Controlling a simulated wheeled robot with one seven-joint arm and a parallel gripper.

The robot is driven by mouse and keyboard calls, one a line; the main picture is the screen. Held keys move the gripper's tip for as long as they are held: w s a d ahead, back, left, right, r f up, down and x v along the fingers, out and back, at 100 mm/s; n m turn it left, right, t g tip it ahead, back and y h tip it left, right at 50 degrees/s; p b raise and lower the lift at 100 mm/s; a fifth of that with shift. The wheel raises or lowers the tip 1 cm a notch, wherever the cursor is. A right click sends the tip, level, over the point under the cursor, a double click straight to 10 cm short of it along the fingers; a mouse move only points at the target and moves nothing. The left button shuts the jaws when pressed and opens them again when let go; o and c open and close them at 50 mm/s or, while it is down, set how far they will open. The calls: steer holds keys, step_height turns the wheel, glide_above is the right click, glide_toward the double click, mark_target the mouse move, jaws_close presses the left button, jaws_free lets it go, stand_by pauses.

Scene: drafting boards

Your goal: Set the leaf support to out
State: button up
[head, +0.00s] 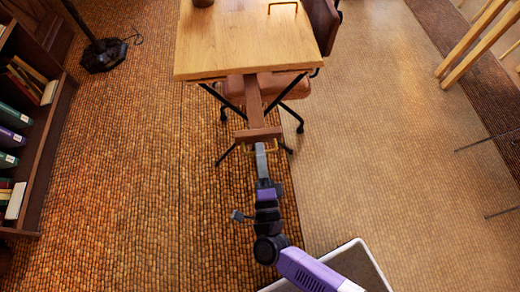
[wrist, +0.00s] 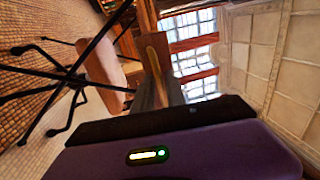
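The leaf support is a brown wooden bar (head: 253,103) that sticks out well beyond the front edge of the tabletop (head: 240,45) toward me.
A brown chair (head: 275,84) stands under the table. A bookshelf (head: 50,130) is at the left, and a dark stand base (head: 103,55) is at the upper left.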

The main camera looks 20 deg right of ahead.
steer(key=v, duration=0.7)
steer(key=shift+s, duration=0.3)
steer(key=shift+a+f, duration=0.1)
stand_by(0.5)
steer(key=s+a+r+n+t+y+p, duration=0.15)
steer(key=a+r+n+y, duration=0.25)
steer(key=r+n+y, duration=0.5)
steer(key=s+d+r+n+g+h+p, duration=0.1)
steer(key=s+d+r+n+g+p, duration=0.1)
steer(key=s+d+r+n+p, duration=0.2)
steer(key=s+d+r+n+g+h+p, duration=0.1)
steer(key=s+d+r+n+g+p, duration=0.2)
steer(key=s+d+r+n, duration=0.5)
steer(key=s+r+p, duration=0.1)
steer(key=s+r, duration=0.3)
steer(key=r, duration=0.1)
steer(key=shift+s+d+n+g+h, duration=0.25)
steer(key=shift+s+n+g+h, duration=0.05)
steer(key=shift+s+g+h, duration=0.1)
